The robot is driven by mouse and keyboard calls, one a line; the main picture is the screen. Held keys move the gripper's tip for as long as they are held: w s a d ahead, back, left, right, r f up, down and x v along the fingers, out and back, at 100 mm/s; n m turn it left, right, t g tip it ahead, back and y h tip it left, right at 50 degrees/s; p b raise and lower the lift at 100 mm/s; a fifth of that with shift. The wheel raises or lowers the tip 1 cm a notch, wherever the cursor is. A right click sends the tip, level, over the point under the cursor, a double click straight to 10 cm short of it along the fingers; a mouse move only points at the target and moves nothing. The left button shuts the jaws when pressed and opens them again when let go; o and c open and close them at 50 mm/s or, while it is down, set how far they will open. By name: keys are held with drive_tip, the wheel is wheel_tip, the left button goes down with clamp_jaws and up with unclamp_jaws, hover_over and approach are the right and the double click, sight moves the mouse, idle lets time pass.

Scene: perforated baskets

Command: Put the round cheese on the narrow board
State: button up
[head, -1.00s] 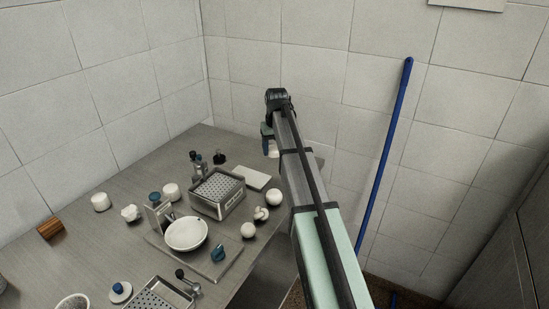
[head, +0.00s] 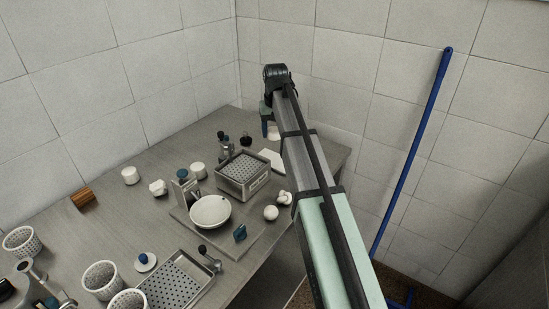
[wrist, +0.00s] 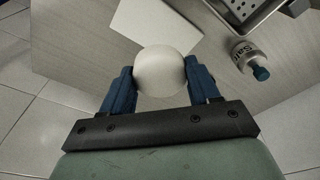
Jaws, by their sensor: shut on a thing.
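The round cheese (wrist: 160,70) is a smooth white rounded piece between the two blue fingers of my gripper (wrist: 160,82) in the wrist view. My gripper is shut on it, one finger on each side. In the head view my gripper (head: 268,122) is over the far end of the table, with part of the cheese (head: 274,133) showing below it. A plain white board, seemingly the narrow board (head: 272,157), lies flat on the table and is partly hidden by my arm. In the wrist view the board (wrist: 155,22) is bare, just beyond the cheese.
A perforated metal basket (head: 243,177) stands left of the board. A bottle (wrist: 250,58) stands to the right in the wrist view. A white bowl (head: 210,211) and several white pieces are nearer. Tiled walls close off the far and left sides.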

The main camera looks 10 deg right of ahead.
sight(274, 159)
wheel_tip(274, 159, down, 10)
drive_tip(key=shift+r, duration=0.15)
idle(0.4)
drive_tip(key=o, duration=1.1)
drive_tip(key=r, duration=0.4)
drive_tip(key=s+r, duration=0.1)
drive_tip(key=r, duration=0.7)
drive_tip(key=shift+s, duration=0.2)
